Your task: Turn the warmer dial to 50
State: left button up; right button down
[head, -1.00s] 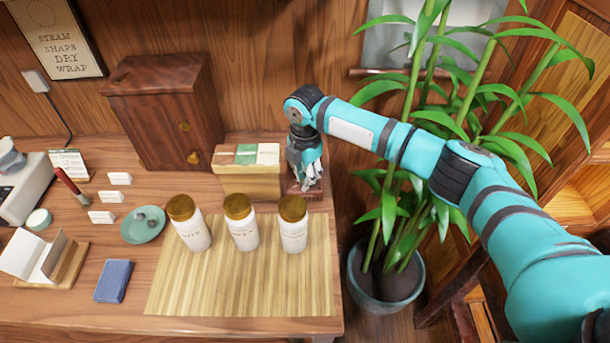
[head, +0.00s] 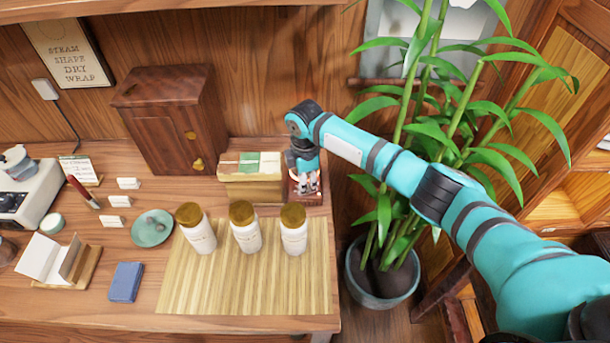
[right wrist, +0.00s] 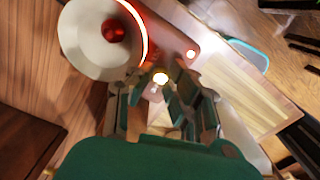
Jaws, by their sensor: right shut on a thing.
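The warmer (head: 312,199) is a small reddish-brown box at the back right of the table. In the right wrist view its body (right wrist: 178,42) carries a pale round plate with a glowing red centre (right wrist: 113,31). My right gripper (head: 305,188) reaches down onto the warmer's front. In the right wrist view the fingers of the right gripper (right wrist: 160,100) are shut on the dial, which they mostly hide. A bright spot (right wrist: 160,78) shows just past the fingertips, and a small light (right wrist: 190,53) glows on the body. The dial's marks cannot be read. My left gripper is out of view.
A tan box (head: 252,188) stands close left of the gripper. Several white jars, one of them here (head: 294,236), stand on a bamboo mat (head: 250,285) in front. A wooden cabinet (head: 170,120) is behind left. A potted plant (head: 380,285) stands right of the table.

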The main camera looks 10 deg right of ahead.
jog(key=shift+r+m+p, duration=0.1)
jog(key=shift+m+p, duration=1.15)
jog(key=shift+m, duration=0.65)
jog(key=c, duration=1.5)
grip_release()
jog(key=shift+c, duration=0.2)
